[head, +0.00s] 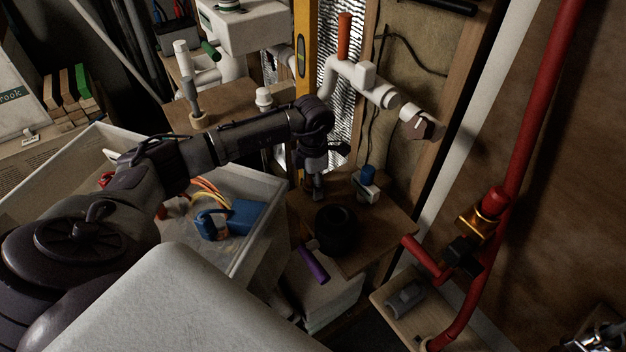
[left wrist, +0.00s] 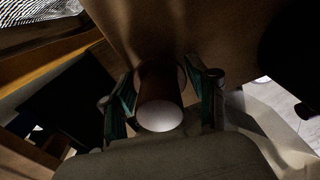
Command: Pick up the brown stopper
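The brown stopper (left wrist: 160,92) shows in the left wrist view as a short brown cylinder with a pale round end facing the camera. It stands on a brown wooden surface. My left gripper (left wrist: 165,98) is open, with one finger on each side of the stopper and what look like narrow gaps beside it. In the head view my left gripper (head: 318,182) points down over a small wooden shelf (head: 385,222); the stopper is too small and dark there to make out clearly.
A black round object (head: 337,230) sits close in front of the gripper on the shelf. A blue-topped white piece (head: 367,183) stands to the right. A purple cylinder (head: 313,264) lies near the shelf's edge. Red pipes (head: 515,150) rise at right; a white bin (head: 262,232) is at left.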

